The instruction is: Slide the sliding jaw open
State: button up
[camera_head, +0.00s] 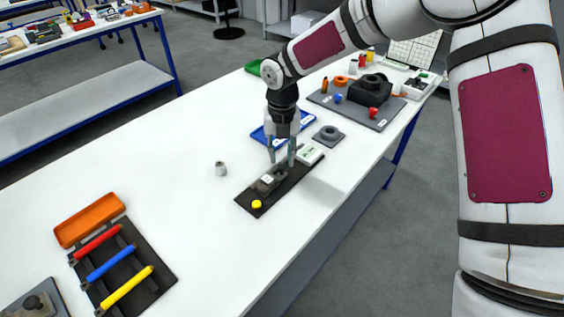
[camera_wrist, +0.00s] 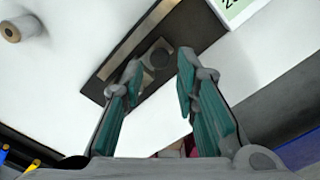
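A dark fixture plate (camera_head: 296,177) lies on the white table. It carries a grey block-like jaw assembly (camera_head: 268,181) and a yellow round knob (camera_head: 256,204) at its near end. I cannot tell the sliding part from the fixed part, nor how wide the jaw stands. My gripper (camera_head: 281,160) points down over the plate, just behind the grey blocks. In the wrist view, my gripper (camera_wrist: 161,66) is open, with a clear gap between its teal-padded fingers. The grey block (camera_wrist: 158,54) shows beyond the fingertips, partly hidden by the left finger. Contact is not visible.
A white-green display box (camera_head: 309,154), blue tray (camera_head: 262,137) and grey ring-topped block (camera_head: 328,135) are close behind. A rack of coloured handles (camera_head: 121,262) is at front left. The table between is clear.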

aim_at(282, 166)
jog(key=shift+f, duration=1.75)
grip_shut()
jog(key=shift+w+d+b, duration=0.9)
jog(key=shift+w, duration=0.3)
